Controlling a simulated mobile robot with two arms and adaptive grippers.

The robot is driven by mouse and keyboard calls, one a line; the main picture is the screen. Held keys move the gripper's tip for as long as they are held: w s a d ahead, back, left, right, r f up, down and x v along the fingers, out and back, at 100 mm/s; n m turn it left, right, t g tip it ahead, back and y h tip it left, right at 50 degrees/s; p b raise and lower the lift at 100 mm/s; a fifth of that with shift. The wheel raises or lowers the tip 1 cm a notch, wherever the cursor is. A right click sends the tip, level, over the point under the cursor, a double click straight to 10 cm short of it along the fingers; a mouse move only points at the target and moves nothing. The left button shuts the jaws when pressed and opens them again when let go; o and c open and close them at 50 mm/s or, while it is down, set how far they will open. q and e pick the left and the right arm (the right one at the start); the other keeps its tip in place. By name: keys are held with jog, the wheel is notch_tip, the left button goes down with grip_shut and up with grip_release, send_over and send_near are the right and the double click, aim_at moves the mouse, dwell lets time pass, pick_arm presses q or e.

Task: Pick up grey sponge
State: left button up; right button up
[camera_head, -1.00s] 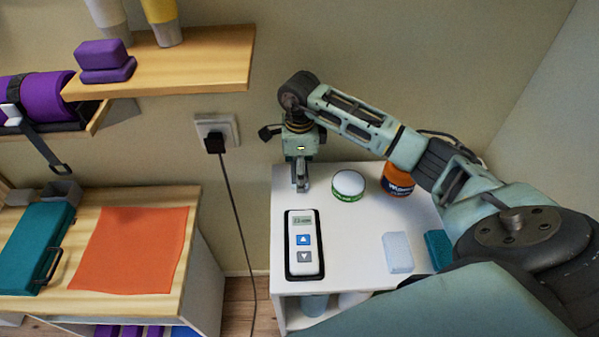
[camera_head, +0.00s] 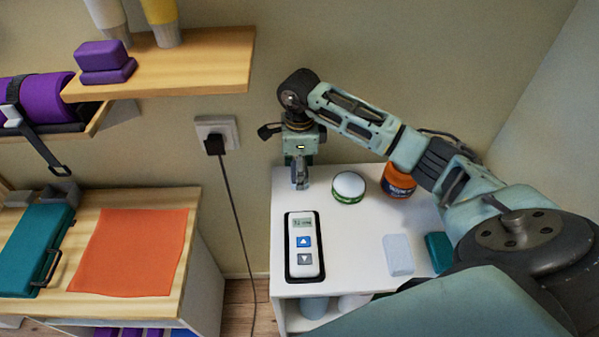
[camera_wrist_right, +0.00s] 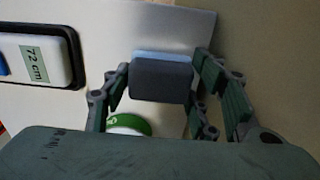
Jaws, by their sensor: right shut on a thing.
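The grey sponge (camera_wrist_right: 160,82) is a small dark grey block with a light blue layer along its far side in the right wrist view. It sits between the two fingers of my right gripper (camera_wrist_right: 165,97), which is shut on it. In the head view my right gripper (camera_head: 300,182) points down at the back left corner of the white cabinet top (camera_head: 345,225). I cannot make out the sponge there, nor tell whether it touches the top. My left gripper is in neither view.
A handset in a black holder (camera_head: 303,245) lies in front of the gripper. A green-and-white round tin (camera_head: 348,187) and an orange jar (camera_head: 398,182) stand to its right. A pale block (camera_head: 398,255) and a teal block (camera_head: 439,252) lie front right. The wall is close behind.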

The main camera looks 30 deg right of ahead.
notch_tip(320, 180, up, 3)
jog(key=shift+w+f+b, duration=0.1)
jog(key=shift+f+b, duration=0.1)
jog(key=shift+b, duration=0.35)
jog(key=s+d+r+b, duration=0.3)
jog(key=s+r, duration=0.4)
jog(key=s, duration=0.4)
jog(key=shift+d+r, duration=0.35)
jog(key=shift+d, duration=0.3)
jog(key=o, duration=0.6)
jog(key=c, duration=0.4)
